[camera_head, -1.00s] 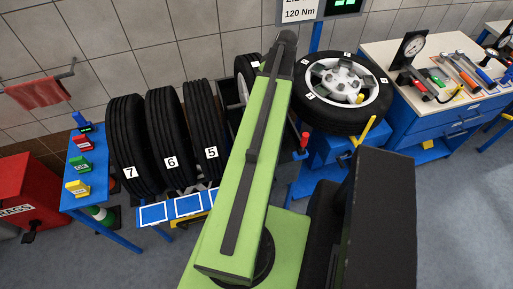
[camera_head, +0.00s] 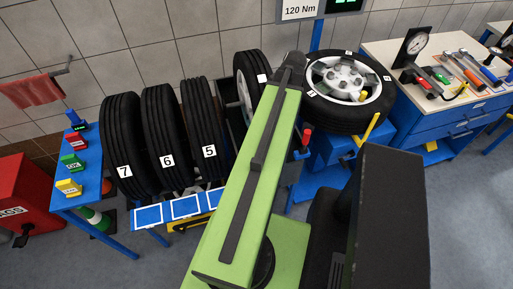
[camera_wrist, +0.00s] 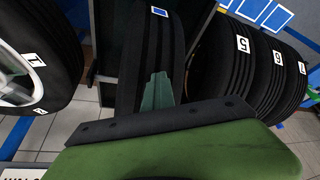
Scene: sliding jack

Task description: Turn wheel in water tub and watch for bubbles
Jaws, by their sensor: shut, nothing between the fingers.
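The wheel in the tub (camera_head: 250,82) stands upright in the head view, partly behind my arm. Its black tread also shows in the wrist view (camera_wrist: 146,42), with a small blue and white mark near the top. The dark water tub (camera_head: 226,118) has its walls on both sides of this wheel; a wall shows in the wrist view (camera_wrist: 104,55). My gripper (camera_wrist: 158,78) is shut and empty, its teal fingertips in front of the tread. I cannot tell whether they touch it. No water surface or bubbles can be made out.
Tyres 5 (camera_head: 203,130), 6 (camera_head: 164,140) and 7 (camera_head: 125,150) stand in a row left of the tub. A wheel (camera_head: 349,90) lies flat on a blue stand at right. A tool bench (camera_head: 440,118) stands beyond it.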

